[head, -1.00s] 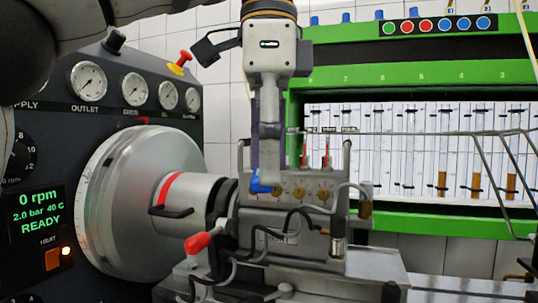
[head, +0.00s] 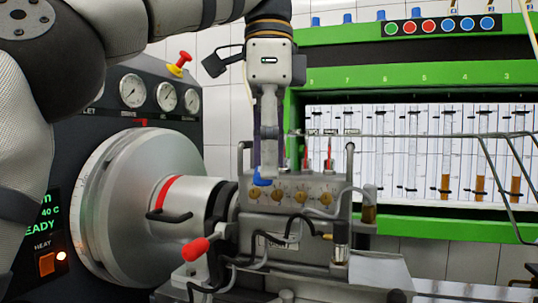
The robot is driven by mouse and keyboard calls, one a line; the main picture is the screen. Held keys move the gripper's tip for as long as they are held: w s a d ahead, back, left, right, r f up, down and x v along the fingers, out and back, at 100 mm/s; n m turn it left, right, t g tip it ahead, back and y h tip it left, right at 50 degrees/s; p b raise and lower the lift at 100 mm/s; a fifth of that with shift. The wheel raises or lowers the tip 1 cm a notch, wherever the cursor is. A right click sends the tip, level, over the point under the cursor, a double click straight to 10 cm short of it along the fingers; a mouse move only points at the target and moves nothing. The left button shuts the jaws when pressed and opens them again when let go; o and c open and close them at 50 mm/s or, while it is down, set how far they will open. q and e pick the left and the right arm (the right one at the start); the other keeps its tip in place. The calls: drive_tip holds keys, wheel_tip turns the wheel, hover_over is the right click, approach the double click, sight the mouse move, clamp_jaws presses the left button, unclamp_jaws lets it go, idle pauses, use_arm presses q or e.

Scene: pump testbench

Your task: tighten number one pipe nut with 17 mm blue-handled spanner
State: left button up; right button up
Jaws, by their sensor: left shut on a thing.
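My left gripper (head: 266,172) points down at the pump's left top end. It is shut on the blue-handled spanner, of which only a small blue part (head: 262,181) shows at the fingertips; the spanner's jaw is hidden. The grey pump block (head: 315,183) has several round brass fittings (head: 301,198) along its front face, and the blue part is just above the left ones. I cannot make out the number one pipe nut or whether the spanner is on it. My right gripper is not in view.
A large grey drum coupling (head: 125,205) and a red-tipped lever (head: 196,249) stand left of and before the pump. Black hoses loop below it. A green-framed rack of glass tubes (head: 420,225) stands behind. A thin metal rod frame (head: 490,150) is at the right.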

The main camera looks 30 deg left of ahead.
use_arm(q)
drive_tip(key=shift+w+a, duration=0.1)
drive_tip(key=shift+w, duration=0.05)
idle(0.8)
drive_tip(key=shift+w+a, duration=0.25)
drive_tip(key=shift+w, duration=0.15)
drive_tip(key=shift+w, duration=0.1)
drive_tip(key=shift+w+a, duration=0.25)
drive_tip(key=shift+w, duration=0.1)
idle(0.9)
